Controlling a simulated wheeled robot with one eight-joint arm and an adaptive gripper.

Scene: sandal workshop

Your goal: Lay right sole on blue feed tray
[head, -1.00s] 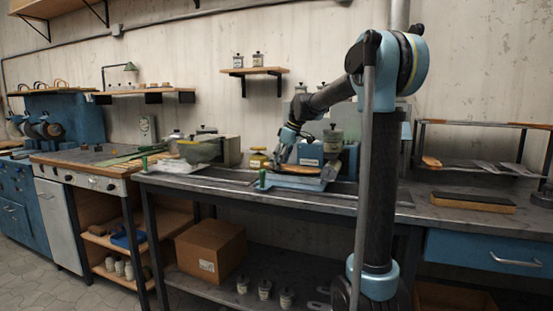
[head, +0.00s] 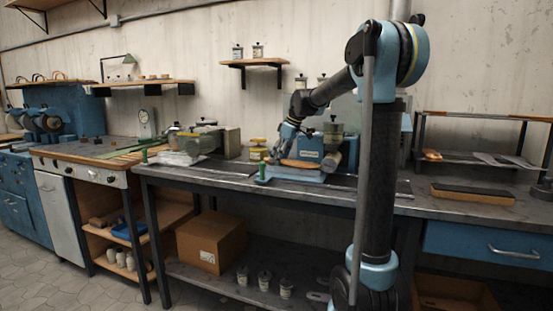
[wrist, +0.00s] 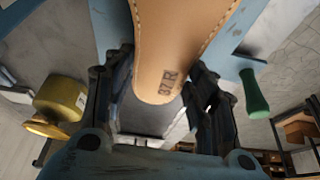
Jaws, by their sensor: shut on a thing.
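The right sole (wrist: 178,45) is tan with a stitched edge and the mark "37 R" near its end. My gripper (wrist: 160,98) has its fingers on both sides of that end and is shut on the sole. In the head view the sole (head: 300,163) lies level at the blue feed tray (head: 295,175), and my gripper (head: 275,158) is at its left end. The tray's blue rim (wrist: 232,45) shows beside and under the sole in the wrist view. I cannot tell whether the sole touches the tray.
A green handle (head: 262,173) stands at the tray's left front; it also shows in the wrist view (wrist: 253,92). A yellow-topped container (head: 258,146) stands left of the tray. A blue machine (head: 310,147) and a grey roller (head: 331,161) are close behind and right.

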